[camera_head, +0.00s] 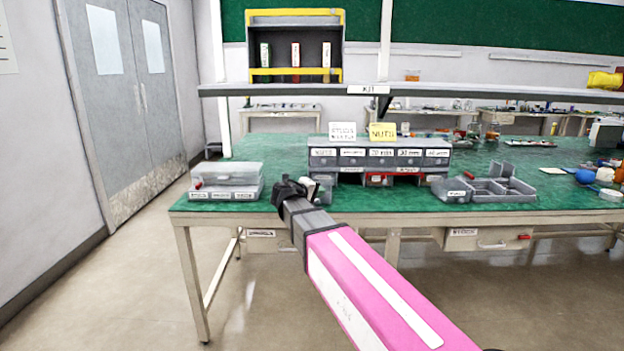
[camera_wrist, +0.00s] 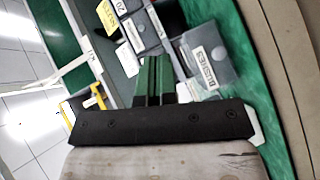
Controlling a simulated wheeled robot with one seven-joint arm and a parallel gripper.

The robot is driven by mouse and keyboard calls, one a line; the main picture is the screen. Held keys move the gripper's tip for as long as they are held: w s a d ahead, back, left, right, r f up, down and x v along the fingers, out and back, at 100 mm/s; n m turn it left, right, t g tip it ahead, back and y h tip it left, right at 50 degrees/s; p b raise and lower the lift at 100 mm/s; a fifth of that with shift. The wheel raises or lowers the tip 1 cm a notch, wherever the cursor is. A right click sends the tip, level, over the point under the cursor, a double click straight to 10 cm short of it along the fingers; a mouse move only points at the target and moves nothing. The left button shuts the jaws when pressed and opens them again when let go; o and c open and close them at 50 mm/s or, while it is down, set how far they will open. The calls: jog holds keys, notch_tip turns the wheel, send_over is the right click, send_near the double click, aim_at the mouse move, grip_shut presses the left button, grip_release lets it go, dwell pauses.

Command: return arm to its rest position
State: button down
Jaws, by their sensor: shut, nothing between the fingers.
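My arm reaches up from the lower right in the head view, its pink and white link ending in a grey wrist. My gripper (camera_head: 300,188) is above the front edge of the green-topped table (camera_head: 285,211), in front of the lower left of the grey drawer unit (camera_head: 322,161). In the wrist view the two fingers of my gripper (camera_wrist: 153,62) lie side by side, shut and empty. Grey labelled drawers (camera_wrist: 208,58) show just beyond and right of them. The head view is too coarse to show whether my gripper touches anything.
An open divided tray (camera_head: 487,190) is to the right. A shelf (camera_head: 290,89) spans above the table, carrying a yellow-edged rack (camera_head: 297,12). Bare floor (camera_head: 145,285) lies at lower left.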

jog(key=s+d+f+m+g+y, duration=0.1)
jog(key=s+d+f+g+y, duration=0.15)
jog(key=s+d+f, duration=0.55)
jog(key=s+d+f+m+g+y, duration=0.15)
jog(key=d+f+g, duration=0.3)
jog(key=f, duration=0.75)
jog(key=s+d+f+m+g+y, duration=0.4)
jog(key=s+f+y, duration=0.2)
jog(key=s+f, duration=0.6)
jog(key=shift+s+y, duration=0.3)
jog(key=shift+s, duration=0.1)
